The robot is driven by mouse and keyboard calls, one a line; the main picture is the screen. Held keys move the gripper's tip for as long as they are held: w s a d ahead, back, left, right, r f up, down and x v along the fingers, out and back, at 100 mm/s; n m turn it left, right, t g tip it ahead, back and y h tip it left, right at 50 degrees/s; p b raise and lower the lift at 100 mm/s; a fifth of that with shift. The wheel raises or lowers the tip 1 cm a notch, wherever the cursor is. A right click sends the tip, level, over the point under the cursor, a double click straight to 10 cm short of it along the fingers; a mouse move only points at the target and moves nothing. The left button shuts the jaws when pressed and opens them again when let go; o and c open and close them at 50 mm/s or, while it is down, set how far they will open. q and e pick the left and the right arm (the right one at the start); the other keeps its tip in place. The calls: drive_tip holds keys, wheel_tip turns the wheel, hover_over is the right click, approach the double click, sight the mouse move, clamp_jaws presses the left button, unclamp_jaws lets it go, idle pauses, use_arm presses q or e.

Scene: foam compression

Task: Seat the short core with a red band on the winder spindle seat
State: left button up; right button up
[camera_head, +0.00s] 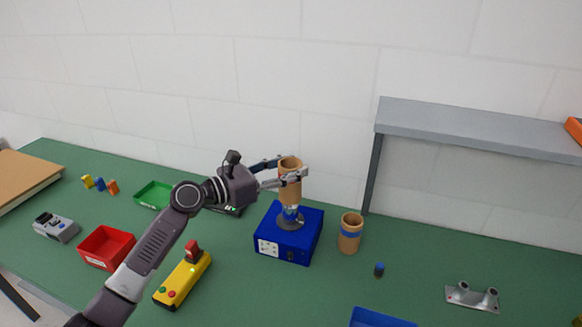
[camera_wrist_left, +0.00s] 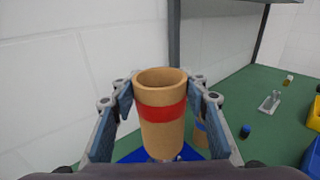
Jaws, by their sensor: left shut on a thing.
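The short core with a red band (camera_wrist_left: 161,113) is a brown cardboard tube, held upright between the fingers of my left gripper (camera_wrist_left: 163,100) in the left wrist view. In the head view my left gripper (camera_head: 290,176) is shut on this core (camera_head: 290,193), right above the blue winder box (camera_head: 303,237). The spindle seat (camera_head: 290,217) on top of the box shows just below the core; I cannot tell whether the core touches it. The red band is hidden by the finger in the head view. My right gripper is not in view.
A core with a blue band (camera_head: 350,233) stands right of the winder. A grey shelf (camera_head: 470,128) is at the back right. A red bin (camera_head: 106,248), a yellow control box (camera_head: 182,281) and a green tray (camera_head: 154,195) are left. A blue bin (camera_head: 380,318) is in front.

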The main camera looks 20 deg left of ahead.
sight(281, 196)
use_arm(q)
drive_tip(key=shift+f+b, duration=0.5)
drive_tip(key=shift+f, duration=0.25)
drive_tip(key=shift+f+b, duration=0.85)
drive_tip(key=shift+f, duration=0.65)
drive_tip(key=shift+f+b, duration=1)
drive_tip(key=shift+f, duration=0.65)
drive_tip(key=o, duration=1.4)
drive_tip(key=shift+a, duration=0.1)
